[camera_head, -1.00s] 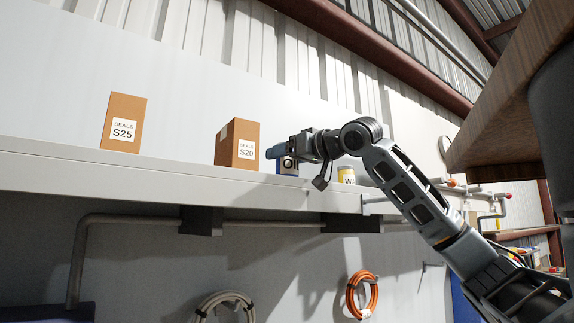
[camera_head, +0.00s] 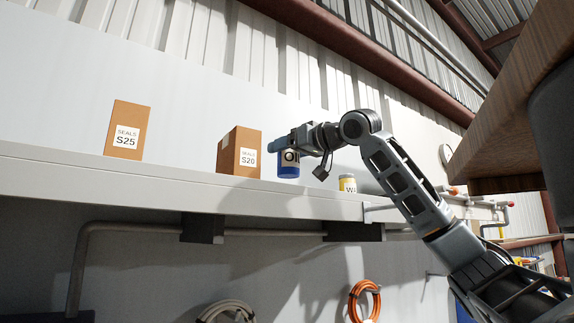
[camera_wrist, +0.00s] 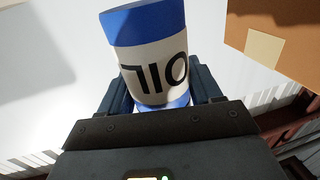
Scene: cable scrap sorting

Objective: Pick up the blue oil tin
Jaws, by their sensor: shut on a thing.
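The blue oil tin (camera_head: 289,170) has blue ends and a white label band. In the wrist view the tin (camera_wrist: 152,62) shows its "OIL" lettering upside down. My gripper (camera_head: 277,148) is shut on the tin near its top, with a blue finger on each side in the wrist view. In the head view the tin hangs below the fingers, just above the shelf (camera_head: 150,186); any gap under it is hard to see.
A cardboard box marked S20 (camera_head: 240,152) stands close on the left of the tin. A box marked S25 (camera_head: 126,130) stands farther left. A yellow-and-white tin (camera_head: 347,183) stands to the right, behind my arm. The shelf between the boxes is clear.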

